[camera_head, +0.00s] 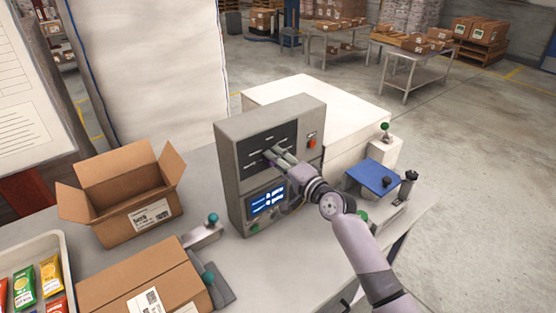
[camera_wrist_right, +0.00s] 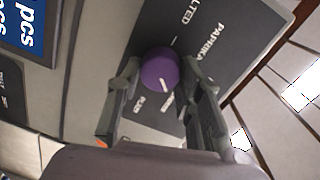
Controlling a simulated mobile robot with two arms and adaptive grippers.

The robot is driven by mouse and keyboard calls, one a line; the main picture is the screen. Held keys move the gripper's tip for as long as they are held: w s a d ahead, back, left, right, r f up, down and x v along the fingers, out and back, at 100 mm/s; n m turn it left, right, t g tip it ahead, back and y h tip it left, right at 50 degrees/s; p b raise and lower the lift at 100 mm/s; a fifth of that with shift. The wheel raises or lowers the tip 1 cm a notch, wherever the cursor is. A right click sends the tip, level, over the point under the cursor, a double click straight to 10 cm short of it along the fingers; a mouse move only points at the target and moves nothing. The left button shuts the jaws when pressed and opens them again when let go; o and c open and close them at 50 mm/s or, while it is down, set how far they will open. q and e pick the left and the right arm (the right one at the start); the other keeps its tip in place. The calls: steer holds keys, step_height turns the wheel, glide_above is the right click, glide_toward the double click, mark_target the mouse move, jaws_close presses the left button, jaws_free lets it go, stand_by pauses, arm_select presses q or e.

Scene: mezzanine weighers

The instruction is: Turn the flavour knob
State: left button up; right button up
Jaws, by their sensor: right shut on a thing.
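The flavour knob (camera_wrist_right: 160,70) is a purple round knob with a white pointer mark, on a dark label plate (camera_wrist_right: 215,50) with flavour words such as "PAPRIKA" around it. The plate is on the front of a grey control box (camera_head: 230,155). My right gripper (camera_head: 272,154) reaches the plate from the front right. In the right wrist view its two fingers (camera_wrist_right: 160,82) are on either side of the knob and shut on it. In the head view the gripper hides the knob. My left gripper is not in view.
A blue lit display (camera_head: 268,201) is below the plate, and a red button (camera_head: 312,142) is at its right. An open carton (camera_head: 130,200), a closed carton (camera_head: 140,280) and a tray of packets (camera_head: 64,262) stand at the left. A blue plate (camera_head: 374,176) is at the right.

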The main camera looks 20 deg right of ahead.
stand_by(0.3)
steer(key=o, duration=1.2)
steer(key=shift+c, duration=0.2)
steer(key=v, duration=1.2)
